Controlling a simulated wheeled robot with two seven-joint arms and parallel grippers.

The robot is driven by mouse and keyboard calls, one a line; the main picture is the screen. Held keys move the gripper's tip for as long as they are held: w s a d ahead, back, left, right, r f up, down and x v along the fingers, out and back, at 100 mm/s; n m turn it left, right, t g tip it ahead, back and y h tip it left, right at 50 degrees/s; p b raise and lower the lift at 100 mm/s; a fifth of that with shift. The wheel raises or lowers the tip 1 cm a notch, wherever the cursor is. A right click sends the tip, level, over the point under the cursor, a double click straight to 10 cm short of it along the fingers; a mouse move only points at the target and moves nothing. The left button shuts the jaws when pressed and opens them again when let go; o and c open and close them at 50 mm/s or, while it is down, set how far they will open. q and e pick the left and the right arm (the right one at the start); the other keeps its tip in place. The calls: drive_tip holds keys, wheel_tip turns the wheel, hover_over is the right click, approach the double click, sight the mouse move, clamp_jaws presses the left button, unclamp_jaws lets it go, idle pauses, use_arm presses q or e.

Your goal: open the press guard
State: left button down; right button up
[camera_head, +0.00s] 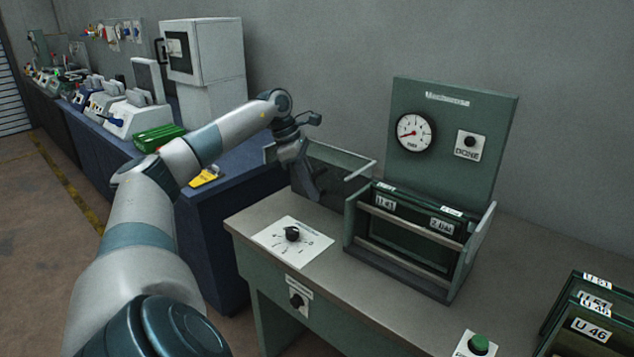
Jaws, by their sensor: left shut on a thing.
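The press stands on the grey workbench, with a tall green back panel (450,165) and a low open-topped housing (398,277) with grey rails across its front. The press guard (345,158), a see-through panel with a pale frame edge, stands out to the left of the housing. My left gripper (307,188) is at the guard's far left end, shut on the guard. The exact grip point is hidden by the dark gripper body. Labelled dark green plates (412,213) sit inside the housing. My right gripper is not in view.
A green button (478,344) is at the front right, beside more labelled plates (590,327). A blue counter (235,215) stands behind my arm.

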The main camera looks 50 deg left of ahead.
use_arm(q)
drive_tip(key=shift+r, duration=0.1)
drive_tip(key=c, duration=1.7)
unclamp_jaws()
drive_tip(key=shift+c, duration=0.2)
